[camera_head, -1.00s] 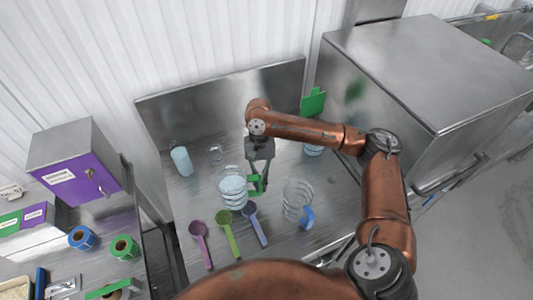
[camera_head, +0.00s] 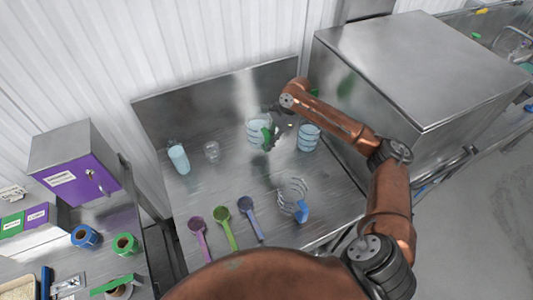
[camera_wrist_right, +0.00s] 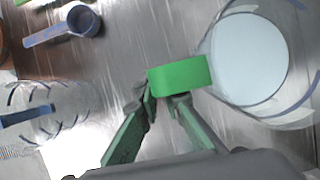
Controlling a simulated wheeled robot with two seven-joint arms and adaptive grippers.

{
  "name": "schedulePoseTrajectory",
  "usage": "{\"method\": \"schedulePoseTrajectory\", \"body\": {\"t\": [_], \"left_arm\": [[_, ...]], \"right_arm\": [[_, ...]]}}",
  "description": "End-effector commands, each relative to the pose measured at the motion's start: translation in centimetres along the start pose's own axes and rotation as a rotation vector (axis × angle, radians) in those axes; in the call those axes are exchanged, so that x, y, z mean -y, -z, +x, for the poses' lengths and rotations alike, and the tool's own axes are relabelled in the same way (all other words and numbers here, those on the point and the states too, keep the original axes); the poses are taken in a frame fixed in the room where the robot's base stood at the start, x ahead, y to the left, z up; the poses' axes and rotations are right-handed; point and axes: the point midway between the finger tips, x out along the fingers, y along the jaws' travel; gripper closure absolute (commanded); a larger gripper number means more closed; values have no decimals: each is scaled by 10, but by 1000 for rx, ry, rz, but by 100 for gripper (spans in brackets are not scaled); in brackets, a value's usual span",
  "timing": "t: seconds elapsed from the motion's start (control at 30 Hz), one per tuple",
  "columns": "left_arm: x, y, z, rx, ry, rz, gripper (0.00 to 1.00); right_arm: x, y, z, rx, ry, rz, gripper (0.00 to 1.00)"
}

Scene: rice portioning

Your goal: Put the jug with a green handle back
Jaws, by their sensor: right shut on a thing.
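The jug with a green handle (camera_head: 256,133) is clear with pale contents and upright towards the back of the steel table. My right gripper (camera_head: 270,128) is shut on its green handle, partly hidden by the wrist. In the right wrist view the fingers (camera_wrist_right: 166,103) meet the green handle (camera_wrist_right: 185,75), with the round jug (camera_wrist_right: 250,60) to the right. I cannot tell whether the jug touches the table. My left gripper is not in view.
Another jug (camera_head: 308,138) stands close to the right. An empty jug with a blue handle (camera_head: 302,212) is nearer the front. Purple (camera_head: 196,225), green (camera_head: 222,216) and blue (camera_head: 246,205) scoops lie front left. The table's middle is clear.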

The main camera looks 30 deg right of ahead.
Motion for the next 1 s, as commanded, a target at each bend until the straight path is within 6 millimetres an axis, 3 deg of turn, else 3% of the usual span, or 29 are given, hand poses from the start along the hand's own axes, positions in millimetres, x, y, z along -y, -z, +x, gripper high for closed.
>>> {"method": "schedulePoseTrajectory", "body": {"t": [0.27, 0.53, 0.93, 1.0], "left_arm": [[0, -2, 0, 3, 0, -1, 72], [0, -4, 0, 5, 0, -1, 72], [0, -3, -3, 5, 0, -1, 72], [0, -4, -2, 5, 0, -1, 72]], "right_arm": [[1, 9, 22, 1, 4, -4, 100], [0, 23, 56, 1, 4, -4, 100], [0, 25, 60, 1, 3, -6, 100], [-1, 26, 62, -1, -1, -4, 89]]}}
